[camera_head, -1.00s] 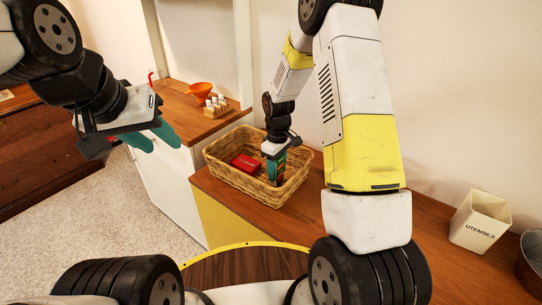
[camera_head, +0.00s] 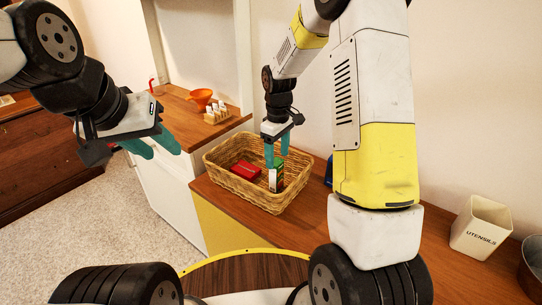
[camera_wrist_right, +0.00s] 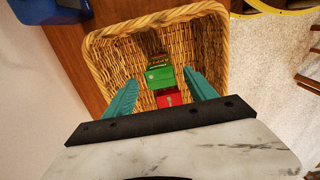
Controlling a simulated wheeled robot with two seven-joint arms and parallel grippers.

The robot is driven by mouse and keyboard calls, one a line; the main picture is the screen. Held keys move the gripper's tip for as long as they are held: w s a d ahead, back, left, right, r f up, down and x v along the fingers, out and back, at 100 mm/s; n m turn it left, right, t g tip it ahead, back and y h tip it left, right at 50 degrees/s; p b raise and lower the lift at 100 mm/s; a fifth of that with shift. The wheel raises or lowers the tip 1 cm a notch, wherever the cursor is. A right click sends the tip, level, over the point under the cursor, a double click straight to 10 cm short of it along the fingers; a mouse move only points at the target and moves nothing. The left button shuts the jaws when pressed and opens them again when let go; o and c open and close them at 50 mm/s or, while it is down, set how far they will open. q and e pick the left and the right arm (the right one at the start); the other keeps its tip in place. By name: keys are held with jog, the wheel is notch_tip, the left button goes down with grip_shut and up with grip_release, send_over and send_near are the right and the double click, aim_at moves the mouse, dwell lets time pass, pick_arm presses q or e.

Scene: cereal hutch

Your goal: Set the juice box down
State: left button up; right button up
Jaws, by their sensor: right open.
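The juice box (camera_head: 276,177) stands upright in the wicker basket (camera_head: 225,186), near its front right side. It has a green top and a white and orange side; its green top shows in the right wrist view (camera_wrist_right: 160,77). My right gripper (camera_head: 277,160) is open just above the box, with its teal fingers apart on either side in the right wrist view (camera_wrist_right: 160,92). My left gripper (camera_head: 160,147) hangs empty over the floor at the left, its two teal fingers apart.
A red box (camera_head: 245,170) lies in the basket beside the juice box. The basket stands on the wooden counter (camera_head: 310,228). An orange funnel (camera_head: 201,97) and a rack of small bottles (camera_head: 216,113) are behind. A utensils holder (camera_head: 480,228) stands at the right.

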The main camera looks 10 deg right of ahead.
notch_tip(320, 180, up, 3)
jog(key=shift+r, duration=0.1)
jog(key=s+d+r+m+t+y, duration=0.1)
jog(key=s+d+r+m+t, duration=0.2)
jog(key=s+r, duration=0.85)
jog(key=s+r+m+t, duration=0.1)
jog(key=s+r+m, duration=0.2)
jog(key=s, duration=0.3)
jog(key=s+r+m+t+y, duration=0.1)
jog(key=s+r+m+t, duration=0.1)
jog(key=s, duration=0.4)
jog(key=shift+s+a+r+m, duration=0.2)
jog(key=shift+s+r+m, duration=0.2)
jog(key=shift+r, duration=0.45)
